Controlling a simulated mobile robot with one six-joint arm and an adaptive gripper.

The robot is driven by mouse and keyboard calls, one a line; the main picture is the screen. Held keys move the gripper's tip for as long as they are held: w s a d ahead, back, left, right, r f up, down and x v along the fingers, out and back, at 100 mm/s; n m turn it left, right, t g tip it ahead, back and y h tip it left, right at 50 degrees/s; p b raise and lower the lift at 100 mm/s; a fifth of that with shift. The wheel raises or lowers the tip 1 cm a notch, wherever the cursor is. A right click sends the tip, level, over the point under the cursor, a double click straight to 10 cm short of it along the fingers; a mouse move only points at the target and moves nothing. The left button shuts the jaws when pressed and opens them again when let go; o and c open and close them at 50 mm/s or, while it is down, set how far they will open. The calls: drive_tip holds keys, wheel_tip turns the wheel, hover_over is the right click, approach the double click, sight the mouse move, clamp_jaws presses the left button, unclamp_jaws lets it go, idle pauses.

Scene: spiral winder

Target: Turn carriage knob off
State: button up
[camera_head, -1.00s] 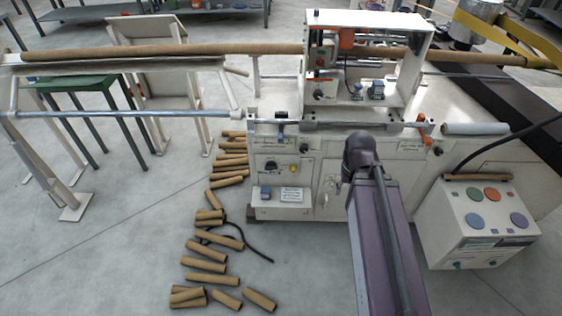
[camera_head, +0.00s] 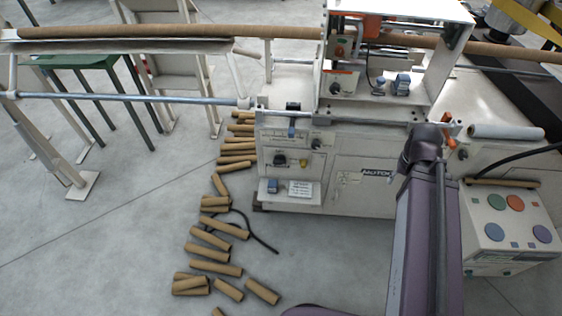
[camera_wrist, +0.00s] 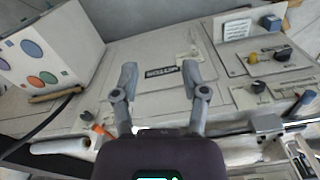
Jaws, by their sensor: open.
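The carriage, a white open-fronted box (camera_head: 452,12), stands on top of the winder. A small dark knob (camera_head: 335,87) sits on a plate at its lower left; its setting is too small to read. My gripper (camera_wrist: 159,82) shows in the wrist view with its two grey fingers spread and nothing between them. It faces the winder's plain front panel, with the carriage knob not clearly in sight there. In the head view my arm's purple links hide the gripper.
A control box (camera_head: 505,222) with coloured buttons stands at right. A long tube (camera_head: 170,32) crosses the back. Several cardboard tubes (camera_head: 222,228) lie on the floor, left.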

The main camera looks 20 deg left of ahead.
drive_tip(key=shift+o, duration=0.4)
drive_tip(key=shift+d, duration=0.15)
drive_tip(key=o, duration=0.4)
drive_tip(key=shift+o, duration=0.6)
drive_tip(key=shift+f, duration=0.2)
drive_tip(key=w+a+f+m+t+h+b, duration=0.1)
drive_tip(key=w+a+f+t+h+b, duration=0.2)
drive_tip(key=f+b, duration=0.45)
drive_tip(key=w+a+f+t+b, duration=0.3)
drive_tip(key=a+f+b, duration=0.2)
drive_tip(key=b, duration=0.5)
drive_tip(key=w+a+f+m+t+h+b, duration=0.1)
drive_tip(key=w+a+f+t+h+b, duration=0.2)
drive_tip(key=f+b, duration=0.45)
drive_tip(key=s+a+f+n+t+y+b, duration=0.1)
drive_tip(key=a+f+t+y+b, duration=0.2)
drive_tip(key=a+b, duration=0.5)
drive_tip(key=s+a+f+n+t+y+b, duration=0.2)
drive_tip(key=a+f+y+b, duration=0.1)
drive_tip(key=a+b, duration=0.5)
drive_tip(key=s+a+f+n+t+y+b, duration=0.1)
drive_tip(key=a+f+t+y+b, duration=0.2)
drive_tip(key=a+b, duration=0.6)
drive_tip(key=a+f+y, duration=0.1)
drive_tip(key=a+f, duration=0.1)
drive_tip(key=a, duration=0.1)
drive_tip(key=shift+s+a+n+t, duration=0.15)
drive_tip(key=shift+a+n+t, duration=0.15)
drive_tip(key=shift+a, duration=0.1)
